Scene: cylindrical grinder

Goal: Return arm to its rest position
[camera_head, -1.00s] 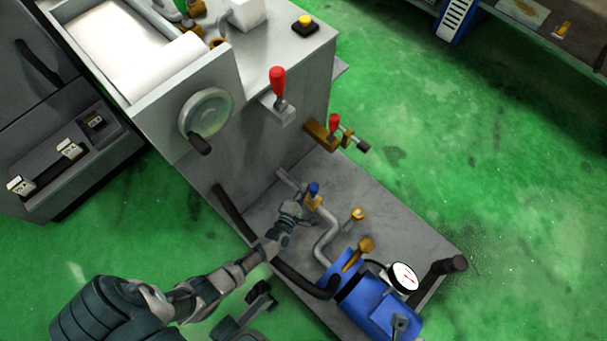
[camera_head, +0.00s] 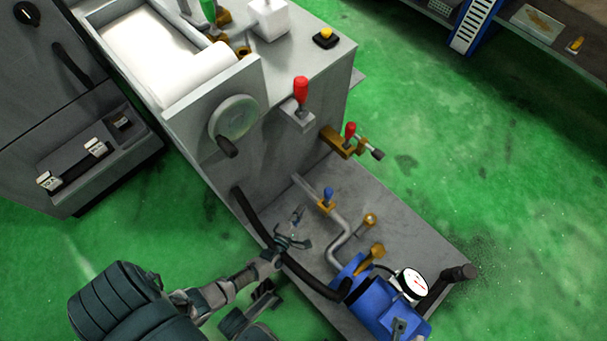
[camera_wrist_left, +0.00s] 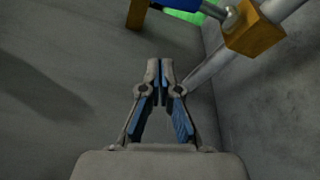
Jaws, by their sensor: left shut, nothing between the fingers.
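My left arm comes in from the lower left in the head view. Its gripper (camera_head: 297,217) is over the grey base plate of the machine, left of the blue-handled valve (camera_head: 327,197) and apart from it. In the left wrist view the two fingers (camera_wrist_left: 161,68) are together with nothing between them. The brass body of the valve (camera_wrist_left: 253,33) shows there at the upper right, on a grey pipe. My right gripper cannot be made out in these views.
A black hose (camera_head: 259,222) runs along the plate's near edge, close to my left wrist. A blue pump (camera_head: 380,303) with a white gauge (camera_head: 412,284) stands at the lower right. The grinder body (camera_head: 275,150) rises behind. Green floor (camera_head: 480,170) is open at right.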

